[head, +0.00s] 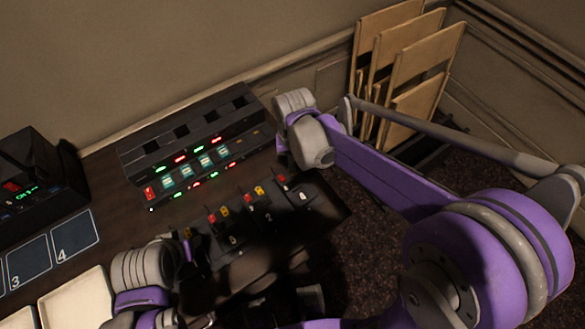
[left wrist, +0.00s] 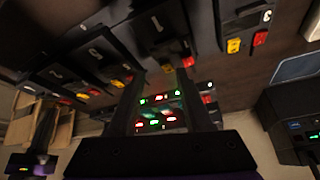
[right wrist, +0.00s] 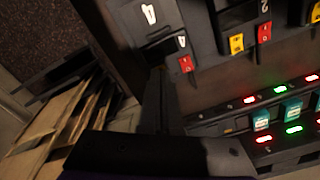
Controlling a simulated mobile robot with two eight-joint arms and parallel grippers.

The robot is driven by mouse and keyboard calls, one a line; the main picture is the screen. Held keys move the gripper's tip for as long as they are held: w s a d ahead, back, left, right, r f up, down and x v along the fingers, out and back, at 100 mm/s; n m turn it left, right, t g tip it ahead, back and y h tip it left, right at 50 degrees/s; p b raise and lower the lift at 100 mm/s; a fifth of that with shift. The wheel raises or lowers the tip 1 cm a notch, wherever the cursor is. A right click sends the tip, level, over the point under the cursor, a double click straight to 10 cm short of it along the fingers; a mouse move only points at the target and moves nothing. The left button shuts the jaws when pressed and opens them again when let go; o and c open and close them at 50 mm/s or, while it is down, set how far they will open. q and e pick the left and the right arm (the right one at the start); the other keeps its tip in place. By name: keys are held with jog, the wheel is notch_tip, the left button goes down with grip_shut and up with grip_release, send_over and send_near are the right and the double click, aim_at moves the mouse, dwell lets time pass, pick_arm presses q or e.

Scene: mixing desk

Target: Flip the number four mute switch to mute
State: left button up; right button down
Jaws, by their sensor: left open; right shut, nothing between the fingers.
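The number four channel module (right wrist: 158,40) shows in the right wrist view with a white 4 and a red switch (right wrist: 186,64). In the head view, this module (head: 303,199) is at the right end of the row. My right gripper (right wrist: 160,75) is shut and empty. Its fingertips are just left of the red switch; I cannot tell whether they touch. My left gripper (left wrist: 162,72) is open and empty, its fingers spread near red and yellow switches on another module (left wrist: 150,25). Any yellow switch on module four is not visible in the right wrist view.
A lit rack (head: 200,155) stands behind the modules. A black device (head: 35,190) and numbered pads (head: 75,237) are at the left. Folded wooden chairs (head: 415,60) lean against the wall. My right forearm passes over the desk's right side.

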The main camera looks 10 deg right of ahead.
pick_arm(q)
jog(key=r+p, duration=0.1)
jog(key=r, duration=0.1)
jog(key=w+r+p, duration=0.1)
jog(key=r+p, duration=0.1)
jog(key=shift+w+r, duration=0.2)
pick_arm(e)
notch_tip(320, 180, up, 6)
jog(key=shift+f, duration=0.1)
jog(key=s+d+n+t, duration=0.1)
jog(key=s+d+t, duration=0.1)
jog(key=s, duration=0.4)
jog(key=s+d+n+t, duration=0.1)
jog(key=s+d+t, duration=0.2)
jog(key=s, duration=0.4)
jog(key=shift+s+d+r+t, duration=0.3)
jog(key=shift+d+r, duration=0.15)
jog(key=shift+d, duration=0.35)
